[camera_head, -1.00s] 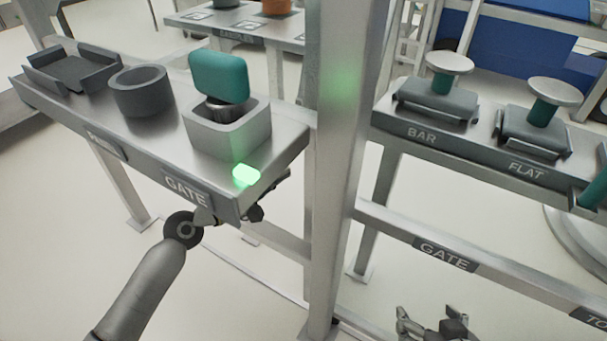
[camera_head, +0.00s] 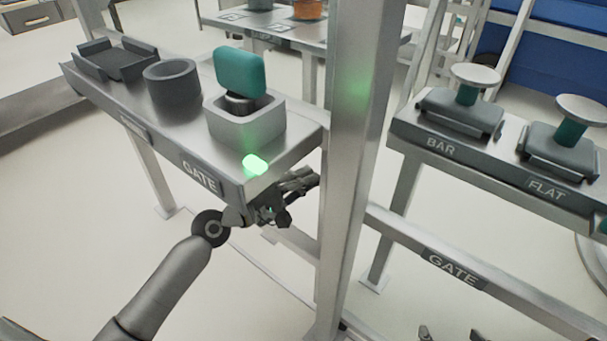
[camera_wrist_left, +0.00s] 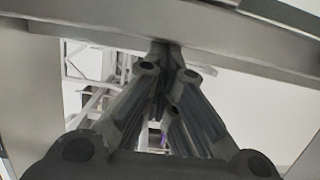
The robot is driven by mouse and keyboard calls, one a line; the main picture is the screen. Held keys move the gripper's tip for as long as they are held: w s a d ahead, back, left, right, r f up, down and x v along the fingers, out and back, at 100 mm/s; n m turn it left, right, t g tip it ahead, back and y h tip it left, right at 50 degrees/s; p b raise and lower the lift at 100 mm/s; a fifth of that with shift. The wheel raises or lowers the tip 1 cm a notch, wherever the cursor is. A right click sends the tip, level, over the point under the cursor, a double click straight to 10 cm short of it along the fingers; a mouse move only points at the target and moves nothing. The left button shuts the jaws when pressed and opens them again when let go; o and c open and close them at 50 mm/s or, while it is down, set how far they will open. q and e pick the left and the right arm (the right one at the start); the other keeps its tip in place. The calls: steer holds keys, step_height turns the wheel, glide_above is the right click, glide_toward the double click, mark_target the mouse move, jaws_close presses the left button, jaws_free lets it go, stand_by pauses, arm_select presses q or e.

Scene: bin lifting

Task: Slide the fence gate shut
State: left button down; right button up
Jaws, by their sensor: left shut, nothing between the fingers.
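The fence gate shows as a metal frame with an upright post (camera_head: 358,130) and a low rail (camera_head: 520,300) with a GATE label. The label plate (camera_head: 452,268) sits to the right of the post. My left gripper (camera_head: 300,184) is left of the post, under the near corner of the shelf, partly hidden by it. It is shut and empty. In the left wrist view its fingers (camera_wrist_left: 165,55) meet close to a metal bar (camera_wrist_left: 230,50); I cannot tell whether they touch. My right gripper (camera_head: 451,334) barely shows at the bottom edge, its tips apart.
A metal shelf (camera_head: 282,165) labelled GATE holds a tray, a dark ring and a grey socket with a teal block (camera_head: 240,71); a green light (camera_head: 255,164) glows at its corner. Another shelf (camera_head: 400,140) labelled BAR and FLAT stands right. Floor is open at lower left.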

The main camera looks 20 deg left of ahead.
mark_target(322, 187)
arm_select(q)
steer(key=d, duration=0.1)
steer(key=s+d+p, duration=0.1)
steer(key=d+p, duration=0.1)
steer(key=d, duration=0.1)
steer(key=shift+s+r, duration=0.15)
steer(key=shift+s, duration=0.1)
steer(key=shift+s+d+f, duration=0.1)
steer(key=shift+d+f, duration=0.1)
steer(key=shift+d, duration=0.05)
arm_select(e)
steer(key=s+d+f+g, duration=0.1)
steer(key=s+g, duration=0.1)
steer(key=s, duration=0.3)
steer(key=s+d+f+g+h, duration=0.1)
steer(key=s+d+f+g, duration=0.1)
steer(key=s, duration=0.3)
steer(key=shift+g, duration=0.7)
steer(key=shift+w, duration=0.1)
